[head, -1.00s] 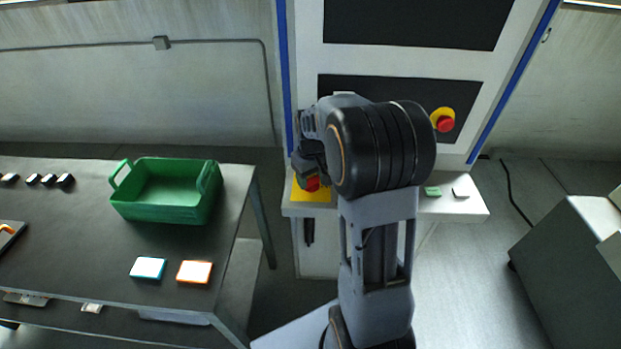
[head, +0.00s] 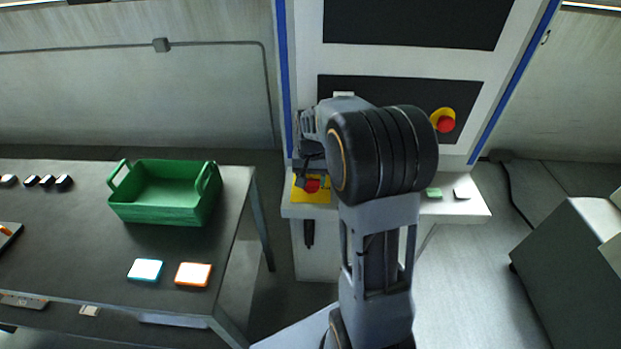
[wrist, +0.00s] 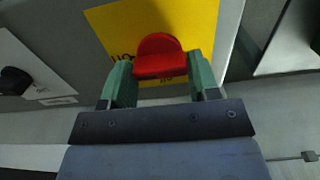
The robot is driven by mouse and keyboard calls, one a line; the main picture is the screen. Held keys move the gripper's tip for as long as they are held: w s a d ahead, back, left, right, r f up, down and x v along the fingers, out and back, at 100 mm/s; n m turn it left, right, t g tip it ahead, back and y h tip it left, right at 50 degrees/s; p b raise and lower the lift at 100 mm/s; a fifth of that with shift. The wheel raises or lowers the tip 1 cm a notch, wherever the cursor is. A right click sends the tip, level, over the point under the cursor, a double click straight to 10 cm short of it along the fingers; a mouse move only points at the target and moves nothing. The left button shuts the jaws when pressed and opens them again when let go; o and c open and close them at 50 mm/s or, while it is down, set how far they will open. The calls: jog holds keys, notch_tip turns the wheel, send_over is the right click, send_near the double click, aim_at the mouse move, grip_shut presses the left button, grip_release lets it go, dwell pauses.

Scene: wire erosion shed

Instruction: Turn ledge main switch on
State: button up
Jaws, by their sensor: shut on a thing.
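The ledge main switch is a red knob (wrist: 160,57) on a yellow plate (wrist: 112,27) in the wrist view. In the head view the red knob (head: 312,186) and yellow plate (head: 311,197) show on the left end of the ledge, partly hidden by my arm. My gripper (wrist: 157,78) has its green fingers on either side of the red knob and is shut on it. Dark lettering on the plate is partly covered, so I cannot tell the knob's setting.
A red emergency stop (head: 446,124) is on the cabinet above. A green crate (head: 165,212) stands on the left table (head: 80,245). A grey cabinet (head: 570,260) is at right.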

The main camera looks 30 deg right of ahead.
aim_at(311, 179)
dwell(0.5)
jog(key=o, duration=0.9)
notch_tip(311, 179, up, 14)
jog(key=shift+f+b, duration=0.1)
jog(key=shift+b, duration=0.25)
